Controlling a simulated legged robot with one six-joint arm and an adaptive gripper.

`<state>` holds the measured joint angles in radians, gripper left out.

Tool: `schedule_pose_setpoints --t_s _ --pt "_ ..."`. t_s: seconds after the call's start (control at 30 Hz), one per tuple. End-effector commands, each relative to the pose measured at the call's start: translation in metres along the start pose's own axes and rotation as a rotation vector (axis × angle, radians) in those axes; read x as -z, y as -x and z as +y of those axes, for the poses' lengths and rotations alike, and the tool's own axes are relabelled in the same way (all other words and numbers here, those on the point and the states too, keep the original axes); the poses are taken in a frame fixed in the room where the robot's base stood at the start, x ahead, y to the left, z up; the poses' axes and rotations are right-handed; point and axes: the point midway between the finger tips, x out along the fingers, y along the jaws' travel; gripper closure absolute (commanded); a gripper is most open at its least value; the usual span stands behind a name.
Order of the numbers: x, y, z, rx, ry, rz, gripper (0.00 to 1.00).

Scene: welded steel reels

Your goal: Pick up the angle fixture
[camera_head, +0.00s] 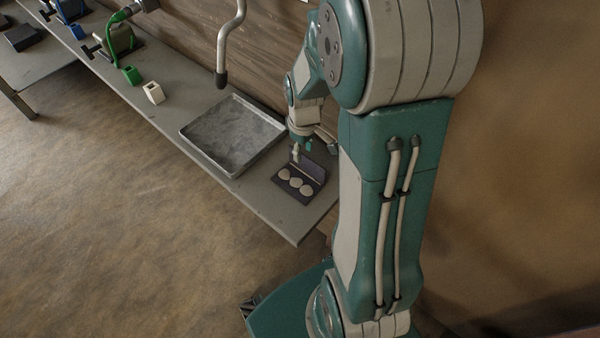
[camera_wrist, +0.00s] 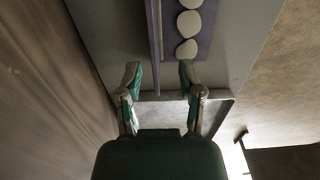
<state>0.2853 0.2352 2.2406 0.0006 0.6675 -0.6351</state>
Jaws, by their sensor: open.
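The angle fixture (camera_head: 314,172) appears to be the dark L-shaped piece near the front end of the bench. It has a flat base and an upright wall, and several pale round discs lie on the base. In the wrist view its wall (camera_wrist: 154,35) shows edge-on, with the base and discs to its right. My gripper (camera_head: 302,150) is over the fixture, by its upright wall. In the wrist view my gripper (camera_wrist: 160,76) is open, with the line of the wall between its two fingers. I cannot tell whether either finger touches it.
A shallow metal tray (camera_head: 190,133) lies on the bench (camera_head: 268,203) just left of the fixture. A white block (camera_head: 153,92), a green block (camera_head: 132,75) and a blue block (camera_head: 77,32) stand farther along. A bent pipe (camera_head: 222,72) hangs over the tray. A wall runs behind.

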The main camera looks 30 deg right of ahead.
Motion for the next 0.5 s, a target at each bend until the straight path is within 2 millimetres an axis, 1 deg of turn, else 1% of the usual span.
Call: schedule_pose_setpoints --t_s 0.17,0.3,0.4,0.5 --pt "-0.003 -0.016 0.001 0.002 -0.002 -0.002 0.51" --pt "-0.006 -0.039 0.002 0.002 -0.002 -0.003 0.51" --pt "-0.005 -0.051 0.002 0.001 -0.001 -0.002 0.51" --pt "-0.005 -0.056 0.002 -0.001 -0.001 0.0 0.51"
